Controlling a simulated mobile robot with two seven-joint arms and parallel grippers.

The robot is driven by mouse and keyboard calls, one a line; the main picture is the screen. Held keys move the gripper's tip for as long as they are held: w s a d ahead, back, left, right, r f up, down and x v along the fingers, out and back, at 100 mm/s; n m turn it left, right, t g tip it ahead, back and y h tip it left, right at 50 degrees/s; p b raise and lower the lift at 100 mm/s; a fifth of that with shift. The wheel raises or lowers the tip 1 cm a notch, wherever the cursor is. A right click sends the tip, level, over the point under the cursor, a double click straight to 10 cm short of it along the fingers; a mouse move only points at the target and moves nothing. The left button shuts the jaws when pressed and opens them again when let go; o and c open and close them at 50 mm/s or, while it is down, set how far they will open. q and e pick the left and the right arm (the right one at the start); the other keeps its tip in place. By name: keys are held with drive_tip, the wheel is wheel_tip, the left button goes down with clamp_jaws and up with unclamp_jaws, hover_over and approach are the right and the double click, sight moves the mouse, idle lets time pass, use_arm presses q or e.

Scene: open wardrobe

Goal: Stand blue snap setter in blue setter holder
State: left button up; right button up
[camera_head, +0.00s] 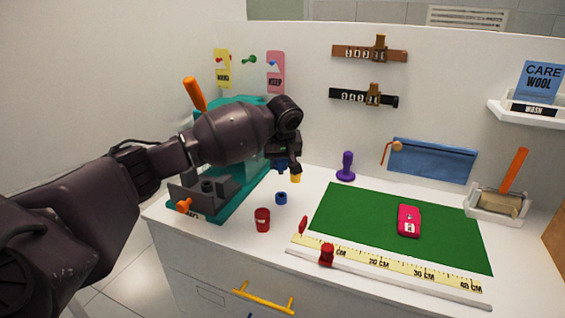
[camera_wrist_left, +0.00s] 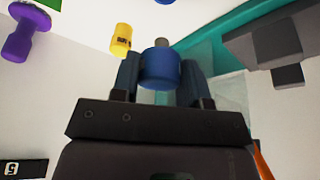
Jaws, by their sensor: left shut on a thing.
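My left gripper (camera_head: 286,165) is above the white worktop, beside the teal press. It is shut on the blue snap setter (camera_wrist_left: 160,68), a blue cylinder with a short grey tip, held between the two fingers in the left wrist view. In the head view only a bit of blue shows under the gripper. The blue setter holder (camera_head: 281,198) is a small blue cup with a dark opening, standing on the worktop below and apart from the gripper. My right gripper is not in view.
A yellow cylinder (camera_head: 296,178) stands close to the gripper. A red cup (camera_head: 262,219) is in front of the blue holder. The teal press (camera_head: 235,195) is to the left. A purple setter (camera_head: 346,167) stands behind the green mat (camera_head: 350,215).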

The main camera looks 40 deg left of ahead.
use_arm(q)
drive_tip(key=shift+r+p, duration=0.25)
drive_tip(key=shift+p, duration=0.2)
drive_tip(key=shift+s+f, duration=0.1)
drive_tip(key=shift+f, duration=3.05)
drive_tip(key=shift+r, duration=0.1)
drive_tip(key=shift+p, duration=0.3)
